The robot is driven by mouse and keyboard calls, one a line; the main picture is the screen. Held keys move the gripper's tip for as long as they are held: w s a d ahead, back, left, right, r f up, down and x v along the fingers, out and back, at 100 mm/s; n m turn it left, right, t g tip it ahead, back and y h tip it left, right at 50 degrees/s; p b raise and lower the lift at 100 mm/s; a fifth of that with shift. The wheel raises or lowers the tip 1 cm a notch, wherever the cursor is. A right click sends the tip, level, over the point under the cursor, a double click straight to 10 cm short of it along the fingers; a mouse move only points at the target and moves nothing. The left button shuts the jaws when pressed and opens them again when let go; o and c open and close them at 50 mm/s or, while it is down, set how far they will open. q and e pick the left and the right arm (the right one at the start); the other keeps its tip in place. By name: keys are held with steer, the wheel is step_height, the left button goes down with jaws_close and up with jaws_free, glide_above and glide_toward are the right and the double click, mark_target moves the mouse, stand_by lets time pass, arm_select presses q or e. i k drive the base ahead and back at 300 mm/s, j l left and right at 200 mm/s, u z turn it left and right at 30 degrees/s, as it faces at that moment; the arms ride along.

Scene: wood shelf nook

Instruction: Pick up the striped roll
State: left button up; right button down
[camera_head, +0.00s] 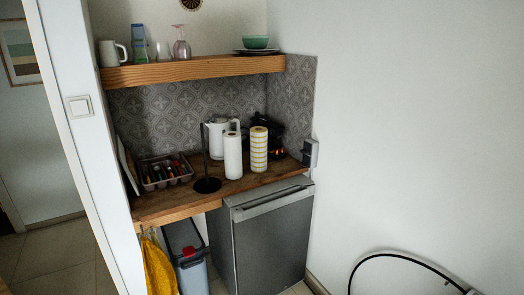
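The striped roll (259,149) is white with yellowish stripes. It stands upright on the wooden counter (165,208), toward its right side. A plain white roll (233,156) stands upright just to its left and slightly nearer. Neither of my grippers is in view, so their state does not show.
A black holder (207,186) with a thin upright rod stands left of the rolls. A white kettle (216,140) and dark pot (276,128) are behind. A cutlery tray (152,187) is left. A shelf (190,71) hangs above; a small fridge (270,245) stands below.

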mark_target(258, 135)
steer(key=i+u, duration=0.35)
steer(key=i, duration=0.55)
